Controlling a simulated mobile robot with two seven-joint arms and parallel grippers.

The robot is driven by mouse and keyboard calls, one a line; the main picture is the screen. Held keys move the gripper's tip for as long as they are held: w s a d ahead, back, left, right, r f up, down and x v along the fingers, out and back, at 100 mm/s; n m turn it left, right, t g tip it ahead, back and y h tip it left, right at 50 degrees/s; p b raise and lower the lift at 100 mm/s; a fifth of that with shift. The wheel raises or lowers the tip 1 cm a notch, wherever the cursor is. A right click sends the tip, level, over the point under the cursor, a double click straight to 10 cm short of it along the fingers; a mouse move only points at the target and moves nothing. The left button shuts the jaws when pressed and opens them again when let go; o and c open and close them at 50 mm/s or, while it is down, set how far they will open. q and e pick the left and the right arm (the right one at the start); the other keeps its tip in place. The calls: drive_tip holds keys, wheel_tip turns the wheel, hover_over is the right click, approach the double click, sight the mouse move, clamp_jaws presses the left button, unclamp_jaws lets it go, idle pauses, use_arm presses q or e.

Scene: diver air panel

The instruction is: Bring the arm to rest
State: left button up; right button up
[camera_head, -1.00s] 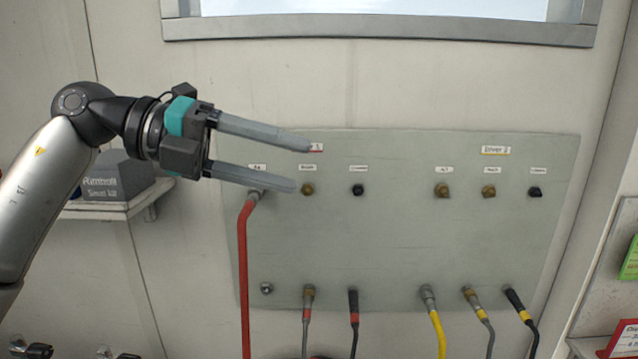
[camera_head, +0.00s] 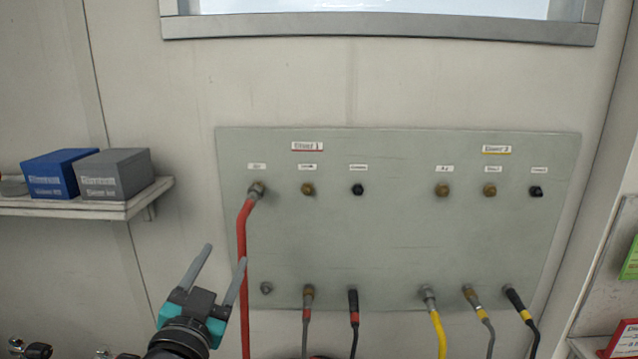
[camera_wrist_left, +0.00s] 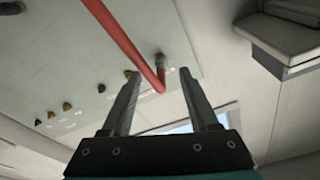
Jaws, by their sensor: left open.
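My left gripper (camera_head: 221,262) is low in the head view, left of the panel's lower left corner, with its fingers pointing up. Its jaws are open and nothing is between them. In the left wrist view the two fingers (camera_wrist_left: 158,98) stand apart. The grey-green air panel (camera_head: 400,235) is on the wall. A red hose (camera_head: 242,270) is joined to its upper left port and hangs down close to my gripper. It also shows in the left wrist view (camera_wrist_left: 122,42). My right gripper is not in view.
A shelf (camera_head: 100,208) at the left holds a blue box (camera_head: 60,174) and a grey box (camera_head: 115,172). Several other hoses end along the panel's lower edge, including a yellow one (camera_head: 438,330). A window frame (camera_head: 380,28) is above. The wall above the gripper is clear.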

use_arm(q)
drive_tip(key=s+a+f+n+g+y, duration=0.2)
drive_tip(key=s+f+g, duration=0.3)
drive_tip(key=f, duration=0.6)
drive_tip(key=s+f+n+g, duration=0.1)
drive_tip(key=s+f+g, duration=0.4)
drive_tip(key=s+f, duration=0.45)
drive_tip(key=s+f+g, duration=0.6)
drive_tip(key=s, duration=0.7)
wheel_tip(320, 180, down, 28)
drive_tip(key=s+d+f+g+b, duration=0.1)
drive_tip(key=s+b, duration=0.1)
drive_tip(key=b, duration=0.5)
drive_tip(key=s+a+f+b, duration=0.1)
drive_tip(key=s+f+b, duration=0.2)
drive_tip(key=s+f, duration=0.5)
drive_tip(key=s+a+f+g+b, duration=0.1)
drive_tip(key=s+f+b, duration=0.3)
drive_tip(key=f, duration=0.9)
drive_tip(key=s, duration=0.3)
drive_tip(key=shift+s+a+g+h, duration=0.3)
drive_tip(key=shift+s+a, duration=0.05)
